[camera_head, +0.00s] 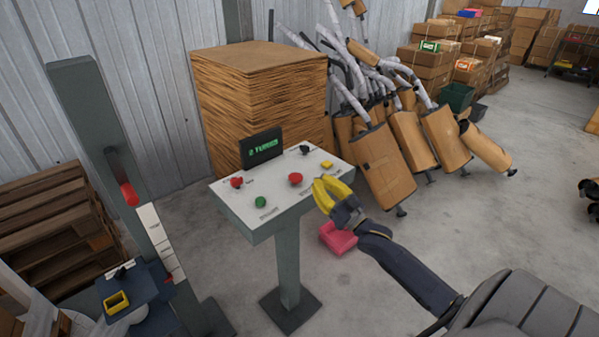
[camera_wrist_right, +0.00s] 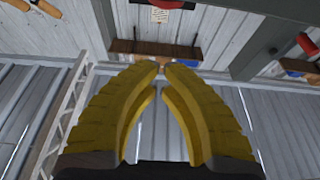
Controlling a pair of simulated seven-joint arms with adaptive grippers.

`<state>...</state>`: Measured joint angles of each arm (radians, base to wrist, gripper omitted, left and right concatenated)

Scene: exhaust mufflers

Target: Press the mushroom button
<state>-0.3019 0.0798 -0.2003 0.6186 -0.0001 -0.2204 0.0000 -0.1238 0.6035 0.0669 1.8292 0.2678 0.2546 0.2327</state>
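A white-topped control panel (camera_head: 223,193) stands on a grey post. A red, round-headed button (camera_head: 296,179), which looks like the mushroom button, sits near the panel's middle. My right gripper (camera_head: 319,181) is just right of that button, at the panel's right edge, and appears apart from it. Its yellow fingers converge at the tips, with only a thin gap in the right wrist view (camera_wrist_right: 162,66), and nothing is between them. The wrist view does not show the panel or button. My left gripper is not in view.
The panel also carries a green button (camera_head: 260,202), a red knob (camera_head: 236,182), a black knob (camera_head: 305,149), a yellow button (camera_head: 327,164) and a display (camera_head: 262,148) reading "2 TURNED". Stacked cardboard (camera_head: 258,95) stands behind. A pink object (camera_head: 338,238) lies below my right gripper.

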